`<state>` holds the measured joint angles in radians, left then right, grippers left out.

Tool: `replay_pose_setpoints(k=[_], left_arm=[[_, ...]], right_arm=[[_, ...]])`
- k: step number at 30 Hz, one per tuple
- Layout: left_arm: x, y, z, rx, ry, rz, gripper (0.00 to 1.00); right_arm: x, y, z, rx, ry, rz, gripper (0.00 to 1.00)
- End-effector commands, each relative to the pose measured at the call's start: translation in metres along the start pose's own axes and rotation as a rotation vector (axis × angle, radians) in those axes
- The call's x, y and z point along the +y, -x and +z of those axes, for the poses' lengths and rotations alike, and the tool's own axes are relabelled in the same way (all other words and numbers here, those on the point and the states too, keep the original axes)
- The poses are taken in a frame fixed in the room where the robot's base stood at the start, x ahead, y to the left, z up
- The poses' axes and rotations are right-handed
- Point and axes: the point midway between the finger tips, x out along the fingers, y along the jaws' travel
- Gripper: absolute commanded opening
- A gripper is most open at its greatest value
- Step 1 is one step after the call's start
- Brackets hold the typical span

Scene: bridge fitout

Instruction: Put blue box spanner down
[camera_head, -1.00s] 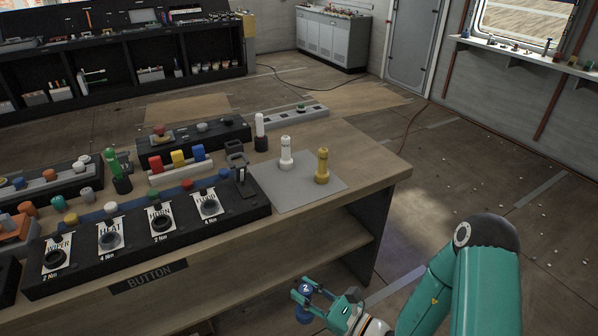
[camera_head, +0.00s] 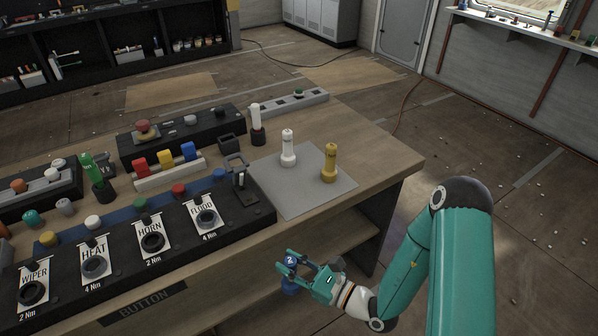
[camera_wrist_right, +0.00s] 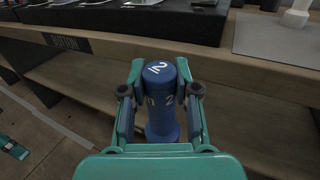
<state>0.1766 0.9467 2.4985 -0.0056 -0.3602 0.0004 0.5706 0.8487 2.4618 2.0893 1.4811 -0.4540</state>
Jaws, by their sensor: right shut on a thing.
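The blue box spanner (camera_wrist_right: 161,110), marked with a 2 on its top and side, is held upright between the fingers of my right gripper (camera_wrist_right: 160,97). In the head view my right gripper (camera_head: 294,268) is shut on the blue box spanner (camera_head: 290,286), in front of the bench's front edge and below its top. A grey mat (camera_head: 296,207) lies on the bench top at its right end. A white spanner (camera_head: 288,150) and a yellow spanner (camera_head: 329,165) stand upright on the mat.
The front part of the grey mat is bare. A black panel (camera_head: 258,205) labelled WIPER, HEAT, HORN and FLOOD lies left of the mat. A black holder with a white handle (camera_head: 256,120) stands behind. An open shelf (camera_head: 330,245) runs under the bench top.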

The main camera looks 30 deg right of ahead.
Motion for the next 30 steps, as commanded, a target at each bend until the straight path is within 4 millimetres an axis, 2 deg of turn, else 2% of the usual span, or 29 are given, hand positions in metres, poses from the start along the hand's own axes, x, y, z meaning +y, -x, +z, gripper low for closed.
replay_pose_setpoints(k=[11, 17, 20, 23, 27, 30], left_arm=[[-0.001, -0.002, 0.0, -0.001, 0.0, 0.0, 0.4], [-0.009, -0.024, 0.0, 0.0, 0.0, 0.0, 0.4], [-0.012, -0.032, 0.0, -0.001, 0.0, 0.0, 0.4], [-0.013, -0.035, 0.0, -0.001, 0.0, 0.0, 0.4], [-0.012, -0.034, 0.0, 0.0, 0.0, 0.0, 0.4], [-0.012, -0.034, 0.0, 0.0, 0.0, 0.0, 0.4]], right_arm=[[-0.008, 0.009, 0.0, -0.001, 0.001, -0.028, 0.0], [-0.028, 0.004, 0.002, -0.006, 0.011, -0.056, 0.0], [-0.051, -0.002, 0.022, -0.009, 0.017, -0.089, 0.0], [-0.08, -0.01, 0.061, -0.015, 0.02, -0.138, 0.0], [-0.121, -0.018, 0.122, -0.014, 0.016, -0.217, 0.0], [-0.141, -0.022, 0.155, -0.011, 0.011, -0.26, 0.0]])
